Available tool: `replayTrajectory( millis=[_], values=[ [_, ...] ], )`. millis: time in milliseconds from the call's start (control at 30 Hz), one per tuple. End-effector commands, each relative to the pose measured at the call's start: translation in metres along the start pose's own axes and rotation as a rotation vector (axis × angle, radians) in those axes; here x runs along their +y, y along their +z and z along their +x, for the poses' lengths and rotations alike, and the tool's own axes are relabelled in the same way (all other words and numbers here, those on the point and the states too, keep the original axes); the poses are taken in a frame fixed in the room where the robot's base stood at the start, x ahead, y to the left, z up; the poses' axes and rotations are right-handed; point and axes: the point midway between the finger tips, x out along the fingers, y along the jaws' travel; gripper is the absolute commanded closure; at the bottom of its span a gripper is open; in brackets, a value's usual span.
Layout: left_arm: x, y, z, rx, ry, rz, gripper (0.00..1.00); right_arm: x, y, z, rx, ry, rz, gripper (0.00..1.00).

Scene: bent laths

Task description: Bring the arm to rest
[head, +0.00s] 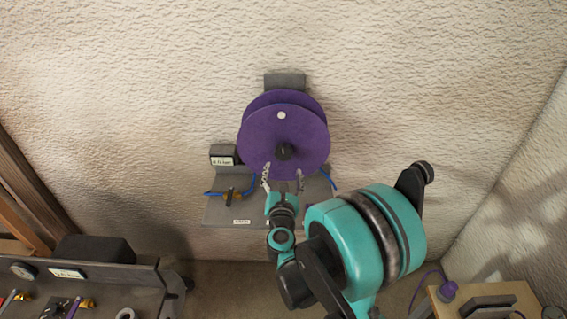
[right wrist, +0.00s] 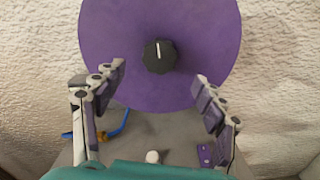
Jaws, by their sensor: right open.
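My right arm reaches up from the lower right in the head view. Its right gripper (head: 283,178) is open in front of the lower part of a purple disc (head: 266,132) with a black knob (head: 284,152). In the right wrist view the gripper (right wrist: 160,85) has its two fingers spread wide, with nothing between the tips. The black knob (right wrist: 159,56) shows beyond and above the fingertips, apart from them, with a white mark pointing up. The purple disc (right wrist: 110,40) fills the upper middle there. My left gripper is not in view.
A grey panel (head: 215,212) with a brass fitting (head: 236,196) and blue tubing (head: 250,186) sits below the disc. A dark bench (head: 140,275) with a gauge stands lower left. A wooden stand (head: 520,292) is lower right. The pale wall is bare on both sides.

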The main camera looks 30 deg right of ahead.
Motion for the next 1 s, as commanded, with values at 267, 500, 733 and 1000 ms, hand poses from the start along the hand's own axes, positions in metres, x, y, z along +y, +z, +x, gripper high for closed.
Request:
replayTrajectory(
  millis=[267,500,733,1000],
  values=[
    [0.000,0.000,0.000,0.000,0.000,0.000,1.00,-0.001,0.000,-0.012,0.000,-0.001,0.000,0.29],
    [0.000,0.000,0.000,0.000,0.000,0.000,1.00,-0.001,0.000,-0.012,0.000,-0.001,0.000,0.29],
    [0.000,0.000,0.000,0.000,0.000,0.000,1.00,0.006,0.004,-0.013,-0.004,0.021,-0.042,0.29],
    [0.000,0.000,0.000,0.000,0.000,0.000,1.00,0.112,0.034,-0.058,-0.115,0.430,-0.932,0.29]
  ],
)
